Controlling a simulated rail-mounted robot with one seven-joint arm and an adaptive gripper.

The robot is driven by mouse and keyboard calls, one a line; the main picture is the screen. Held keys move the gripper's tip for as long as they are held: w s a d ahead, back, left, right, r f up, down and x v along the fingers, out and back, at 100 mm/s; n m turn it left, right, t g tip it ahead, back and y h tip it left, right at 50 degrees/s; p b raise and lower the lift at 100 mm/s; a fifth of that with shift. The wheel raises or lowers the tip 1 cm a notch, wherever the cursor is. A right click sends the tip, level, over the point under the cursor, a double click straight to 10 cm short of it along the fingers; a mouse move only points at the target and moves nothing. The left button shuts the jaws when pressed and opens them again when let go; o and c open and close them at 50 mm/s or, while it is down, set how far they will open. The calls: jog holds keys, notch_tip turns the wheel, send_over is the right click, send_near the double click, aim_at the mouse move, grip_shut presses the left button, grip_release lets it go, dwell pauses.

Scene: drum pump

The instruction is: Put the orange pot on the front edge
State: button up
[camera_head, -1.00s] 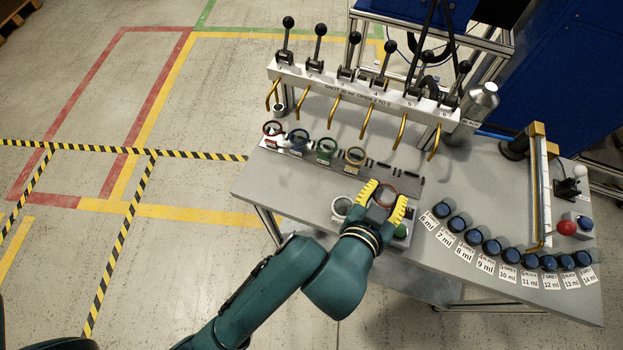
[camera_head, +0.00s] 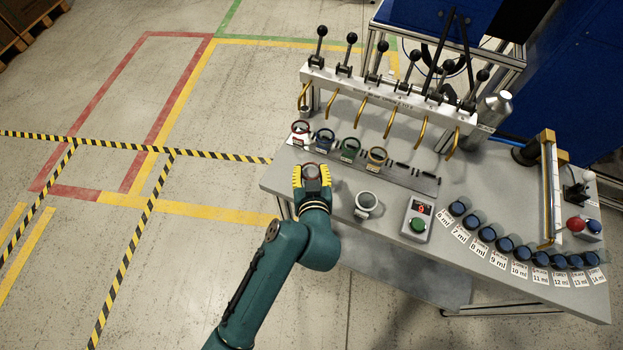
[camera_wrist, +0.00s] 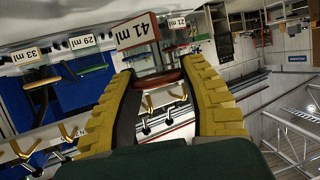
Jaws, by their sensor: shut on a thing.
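The orange pot (camera_head: 311,171) is between the fingers of my gripper (camera_head: 312,178), shut on it; its rim looks reddish brown. In the wrist view the pot's rim (camera_wrist: 158,79) shows between the yellow pads, with a "41 ml" label (camera_wrist: 138,30) above it. In the head view my gripper is at the table's left front edge, left of the white pot. I cannot tell whether the pot touches the table (camera_head: 335,208). The pot's lower body is hidden by the gripper.
A row of red, blue, green and tan-rimmed pots (camera_head: 377,156) stands behind. A white-rimmed pot (camera_head: 366,204) and a box with a green button (camera_head: 418,222) are to the right. Several dark-blue pots (camera_head: 487,234) line the right front. Levers and brass spouts (camera_head: 391,121) overhang the rear.

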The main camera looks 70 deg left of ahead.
jog(key=shift+f, duration=1.4)
jog(key=shift+f, duration=0.1)
jog(key=o, duration=1.1)
jog(key=p+v, duration=0.1)
jog(key=v, duration=1.1)
